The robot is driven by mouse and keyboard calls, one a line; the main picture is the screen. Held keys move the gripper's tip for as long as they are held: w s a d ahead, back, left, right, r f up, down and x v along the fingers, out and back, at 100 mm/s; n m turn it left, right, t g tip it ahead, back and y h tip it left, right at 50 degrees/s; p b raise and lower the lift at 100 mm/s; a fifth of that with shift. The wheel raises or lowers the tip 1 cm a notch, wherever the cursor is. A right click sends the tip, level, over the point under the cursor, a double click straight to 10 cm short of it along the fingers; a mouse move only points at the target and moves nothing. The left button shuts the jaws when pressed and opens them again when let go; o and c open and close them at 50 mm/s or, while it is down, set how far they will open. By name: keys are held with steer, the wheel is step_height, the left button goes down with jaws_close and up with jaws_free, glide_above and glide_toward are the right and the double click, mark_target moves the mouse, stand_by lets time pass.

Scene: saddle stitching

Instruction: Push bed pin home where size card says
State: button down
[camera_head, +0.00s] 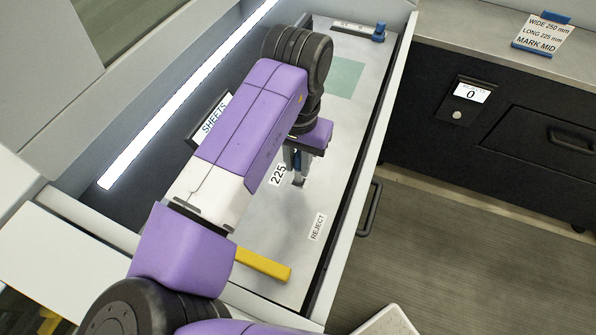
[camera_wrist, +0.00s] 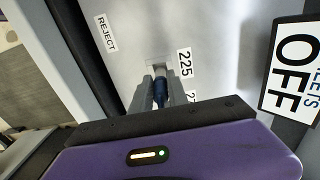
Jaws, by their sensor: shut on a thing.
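The size card (camera_head: 543,34) on the counter at the upper right reads "WIDE 250 mm, LONG 225 mm, MARK MID". The bed (camera_head: 336,130) is a long pale plate with a "225" label (camera_head: 278,174). My gripper (camera_head: 298,180) points down at the bed, just right of that label. In the wrist view my gripper (camera_wrist: 158,76) is shut on the blue bed pin (camera_wrist: 160,93), beside the "225" label (camera_wrist: 184,62). The pin's lower end is at or close to a small outlined spot on the bed. How deep it sits cannot be told.
A yellow bar (camera_head: 262,264) lies across the bed's near end. A "REJECT" label (camera_head: 317,227) and a greenish patch (camera_head: 344,77) mark the bed. A blue knob (camera_head: 379,33) stands at its far end. A "SHEETS" sign (camera_head: 212,118) stands left. A counter display (camera_head: 472,93) reads 0.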

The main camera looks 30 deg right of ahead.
mark_target(298, 182)
steer(key=shift+f, duration=2.2)
steer(key=shift+f, duration=0.15)
steer(key=c, duration=1.3)
jaws_free()
step_height(298, 182, up, 12)
steer(key=shift+r, duration=0.15)
